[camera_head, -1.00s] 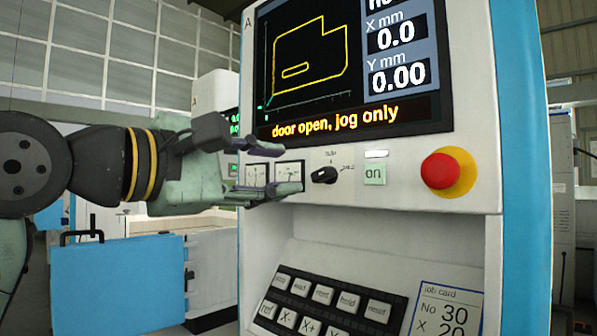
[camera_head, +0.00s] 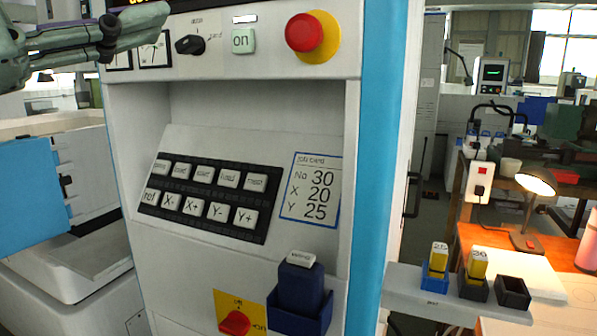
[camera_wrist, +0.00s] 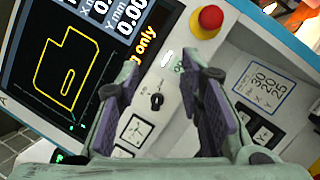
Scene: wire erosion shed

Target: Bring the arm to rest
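My gripper (camera_wrist: 166,72) is open in the wrist view, with its two purple-padded fingers spread apart and nothing between them. Between and beyond the fingers is the control panel of a white machine, with a black rotary knob (camera_wrist: 156,101) and a red stop button (camera_wrist: 206,20). In the head view my gripper (camera_head: 140,20) shows only in part at the top left, in front of the panel's gauges; the rest is cut off by the frame.
The white machine cabinet (camera_head: 330,100) carries a keypad (camera_head: 210,195), a job card (camera_head: 311,190), a red rotary switch (camera_head: 235,322) and a blue holder (camera_head: 300,310). At right is a shelf (camera_head: 410,280) with small boxes, beside an orange bench with a lamp (camera_head: 535,185). A blue door (camera_head: 30,195) stands left.

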